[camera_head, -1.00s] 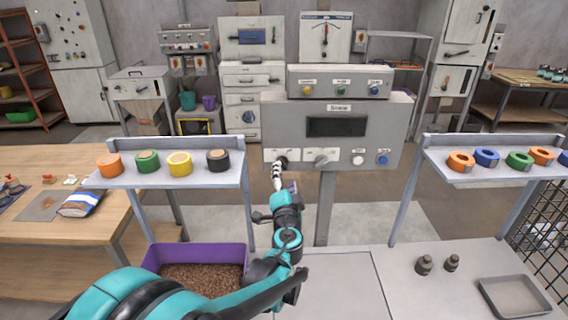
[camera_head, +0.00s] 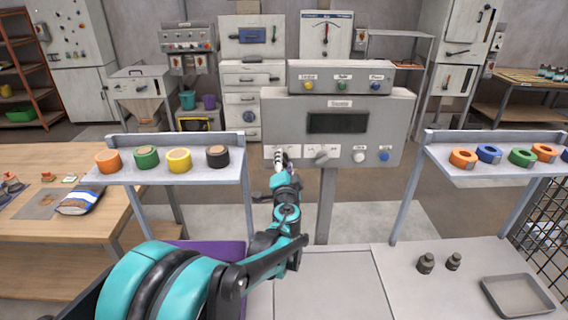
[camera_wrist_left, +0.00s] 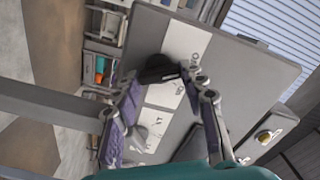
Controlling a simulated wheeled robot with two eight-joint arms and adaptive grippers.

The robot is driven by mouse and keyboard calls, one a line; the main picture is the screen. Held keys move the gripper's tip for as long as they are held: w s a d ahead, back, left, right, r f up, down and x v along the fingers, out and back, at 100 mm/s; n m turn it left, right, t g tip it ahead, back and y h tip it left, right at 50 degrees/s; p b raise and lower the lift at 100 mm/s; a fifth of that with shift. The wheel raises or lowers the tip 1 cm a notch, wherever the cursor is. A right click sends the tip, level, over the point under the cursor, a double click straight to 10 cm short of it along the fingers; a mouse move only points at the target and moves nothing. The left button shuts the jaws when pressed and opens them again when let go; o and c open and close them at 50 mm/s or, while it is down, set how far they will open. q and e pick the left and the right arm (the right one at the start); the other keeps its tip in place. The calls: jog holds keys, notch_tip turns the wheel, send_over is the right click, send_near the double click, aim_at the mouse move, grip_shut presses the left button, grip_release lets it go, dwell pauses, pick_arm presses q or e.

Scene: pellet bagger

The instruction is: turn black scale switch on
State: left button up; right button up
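The grey scale console (camera_head: 393,128) has a dark display (camera_head: 337,123) and a lower row of controls. My left gripper (camera_head: 280,158) is at the left end of that row and covers the control there. In the left wrist view the black switch (camera_wrist_left: 160,68) sits on a white plate (camera_wrist_left: 187,40). My left gripper (camera_wrist_left: 163,78) has its fingers apart, one on each side of the black switch. I cannot tell whether they touch it. The switch's exact setting is hard to read. My right gripper is not in view.
Beside the switch are a grey rotary knob (camera_head: 322,155), a white button (camera_head: 359,157) and a blue button (camera_head: 384,156). Shelves with coloured tape rolls stand left (camera_head: 200,174) and right (camera_head: 500,178). A purple bin (camera_head: 228,250) is partly behind my arm.

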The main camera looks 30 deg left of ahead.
pick_arm(q)
jog(key=shift+m, duration=0.4)
jog(key=m, duration=0.5)
jog(key=shift+f, duration=0.1)
jog(key=m, duration=0.6)
jog(key=shift+f+p, duration=0.15)
jog(key=shift+p, duration=0.15)
dwell(0.4)
jog(key=o, duration=1.2)
jog(key=shift+c, duration=0.2)
jog(key=v, duration=1.2)
